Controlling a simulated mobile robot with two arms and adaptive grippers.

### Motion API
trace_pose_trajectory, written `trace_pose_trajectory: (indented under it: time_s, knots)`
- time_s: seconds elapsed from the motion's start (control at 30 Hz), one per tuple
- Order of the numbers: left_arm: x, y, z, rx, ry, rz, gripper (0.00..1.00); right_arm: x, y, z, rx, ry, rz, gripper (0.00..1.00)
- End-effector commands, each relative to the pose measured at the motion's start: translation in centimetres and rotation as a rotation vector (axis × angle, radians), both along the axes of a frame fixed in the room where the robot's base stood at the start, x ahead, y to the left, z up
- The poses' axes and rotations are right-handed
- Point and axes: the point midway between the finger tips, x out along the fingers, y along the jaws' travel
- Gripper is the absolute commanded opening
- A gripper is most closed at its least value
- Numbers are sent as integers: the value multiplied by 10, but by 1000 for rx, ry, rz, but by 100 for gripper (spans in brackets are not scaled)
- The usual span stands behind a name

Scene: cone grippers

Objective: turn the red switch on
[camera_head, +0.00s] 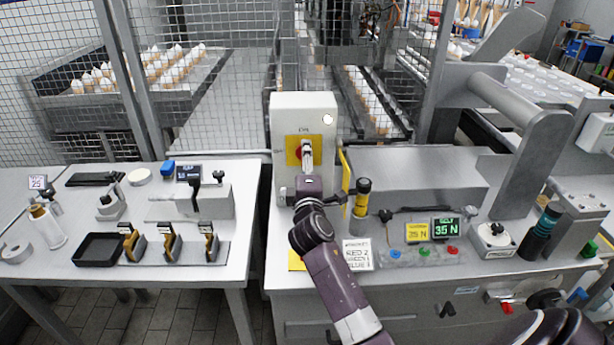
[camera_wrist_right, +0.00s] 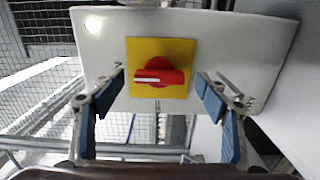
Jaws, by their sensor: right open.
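The red switch (camera_wrist_right: 160,77) is a rotary handle on a yellow square plate (camera_wrist_right: 140,48) on the front of a white box (camera_head: 318,107). In the right wrist view its handle lies horizontally across the picture, with a white mark on its left half. In the head view the red switch (camera_head: 298,154) is partly hidden by my right gripper (camera_head: 307,150). In the wrist view my right gripper (camera_wrist_right: 162,88) is open, with one blue-padded finger on each side of the switch, apart from the handle. My left gripper is not in view.
The white box stands at the back of the right bench (camera_head: 325,325). A yellow-and-black cylinder (camera_head: 362,198) stands right of my arm, near a paper sign (camera_head: 358,254) and digital displays (camera_head: 445,228). A wire mesh fence (camera_head: 235,70) is behind. A gap separates the left bench (camera_head: 60,265).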

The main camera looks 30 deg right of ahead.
Motion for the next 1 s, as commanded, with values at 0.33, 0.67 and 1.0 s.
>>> trace_pose_trajectory:
  time_s: [0.33, 0.67, 1.0]
  knots:
    - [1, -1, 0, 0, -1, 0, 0, -57, 35, -2, 4, 2, 1, 68]
    - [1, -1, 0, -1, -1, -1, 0, -91, 56, -1, 3, 3, -1, 68]
    - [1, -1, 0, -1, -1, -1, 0, -93, 57, -1, 2, 2, -1, 68]
